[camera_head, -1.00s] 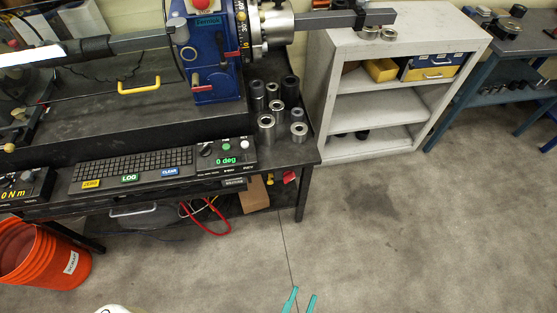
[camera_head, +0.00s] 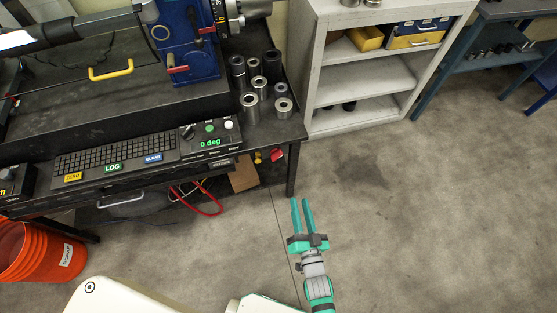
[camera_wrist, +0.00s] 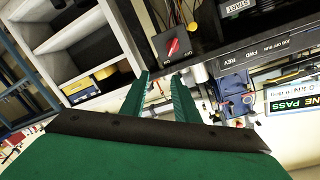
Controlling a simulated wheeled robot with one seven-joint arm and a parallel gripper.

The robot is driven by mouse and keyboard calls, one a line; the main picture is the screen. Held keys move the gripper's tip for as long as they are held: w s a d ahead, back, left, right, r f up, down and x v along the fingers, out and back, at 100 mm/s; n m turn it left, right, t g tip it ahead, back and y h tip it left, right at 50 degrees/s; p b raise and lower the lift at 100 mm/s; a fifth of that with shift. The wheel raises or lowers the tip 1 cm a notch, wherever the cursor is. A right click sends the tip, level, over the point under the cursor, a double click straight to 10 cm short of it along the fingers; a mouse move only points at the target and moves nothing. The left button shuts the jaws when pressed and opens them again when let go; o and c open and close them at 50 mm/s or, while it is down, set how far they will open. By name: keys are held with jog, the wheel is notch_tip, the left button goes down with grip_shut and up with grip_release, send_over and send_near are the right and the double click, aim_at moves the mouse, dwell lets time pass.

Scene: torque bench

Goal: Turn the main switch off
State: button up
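The main switch (camera_wrist: 173,44) shows in the wrist view as a red rotary knob on a grey plate, with small on and off lettering too small to read surely. Its exact position is unclear. In the head view, a small red part (camera_head: 276,155) is under the bench's right front corner; I cannot tell whether it is the same switch. My gripper (camera_head: 301,201) is open and empty, its two green fingers pointing toward the bench, over the floor in front of its right leg. In the wrist view, the fingertips (camera_wrist: 162,77) appear apart, below the knob, and not touching it.
The black bench (camera_head: 268,138) carries steel sockets (camera_head: 258,88), a keyboard (camera_head: 115,150) and a blue machine (camera_head: 185,45). A grey shelf (camera_head: 300,75) stands right of it. An orange bucket (camera_head: 35,250) is at left. The floor at right is clear.

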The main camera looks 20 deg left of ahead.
jog(key=m+y, duration=0.2)
send_near(278, 158)
jog(key=x, duration=0.9)
jog(key=shift+w+f, duration=0.1)
jog(key=shift+f, duration=0.05)
grip_shut()
